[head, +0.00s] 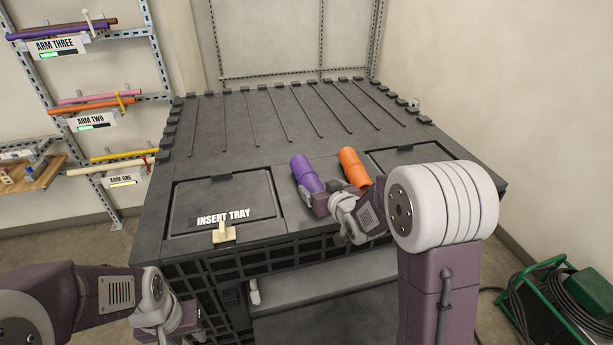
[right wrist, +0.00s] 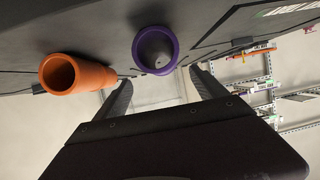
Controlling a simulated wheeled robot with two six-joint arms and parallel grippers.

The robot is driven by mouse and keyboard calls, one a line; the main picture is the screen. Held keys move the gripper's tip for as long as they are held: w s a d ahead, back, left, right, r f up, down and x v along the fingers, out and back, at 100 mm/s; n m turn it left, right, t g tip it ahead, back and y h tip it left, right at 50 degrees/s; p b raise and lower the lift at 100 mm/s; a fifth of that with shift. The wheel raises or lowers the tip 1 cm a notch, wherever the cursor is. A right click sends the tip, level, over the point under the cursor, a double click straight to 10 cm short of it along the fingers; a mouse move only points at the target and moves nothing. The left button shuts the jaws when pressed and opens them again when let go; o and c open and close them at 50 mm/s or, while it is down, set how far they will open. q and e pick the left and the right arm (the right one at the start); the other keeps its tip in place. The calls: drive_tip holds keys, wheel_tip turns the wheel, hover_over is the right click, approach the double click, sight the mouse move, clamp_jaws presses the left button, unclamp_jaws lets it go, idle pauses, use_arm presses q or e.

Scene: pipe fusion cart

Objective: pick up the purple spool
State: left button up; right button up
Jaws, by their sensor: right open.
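The purple spool (head: 305,172) lies on the dark cart top, left of the orange spool (head: 354,167). In the right wrist view the purple spool (right wrist: 139,48) shows its open round end beyond the fingers, roughly between their tips; contact cannot be told. My right gripper (head: 316,199) is at the spool's near end; its two fingers (right wrist: 160,76) are apart with nothing held. The orange spool also shows in the right wrist view (right wrist: 80,74), outside the fingers to the left. My left gripper (head: 188,322) is low at the left, before the cart, its fingers partly hidden.
The cart top (head: 255,160) has long grooves and is clear at the back. An insert tray panel (head: 222,192) with a beige handle (head: 223,232) is at front left. Racks with coloured pipes (head: 95,100) stand left. A green reel (head: 575,300) sits on the floor at right.

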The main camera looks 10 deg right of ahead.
sight(313, 181)
drive_tip(key=shift+w+a+f, duration=0.1)
drive_tip(key=shift+w, duration=0.4)
drive_tip(key=shift+x, duration=0.85)
drive_tip(key=p+x, duration=0.2)
drive_tip(key=x, duration=0.2)
drive_tip(key=shift+a+p, duration=0.15)
drive_tip(key=shift+p, duration=0.2)
drive_tip(key=shift+w+f, duration=0.35)
drive_tip(key=shift+w, duration=0.15)
drive_tip(key=shift+s, duration=0.15)
drive_tip(key=c, duration=1.3)
drive_tip(key=shift+r, duration=0.1)
drive_tip(key=c, duration=0.4)
drive_tip(key=shift+r, duration=0.1)
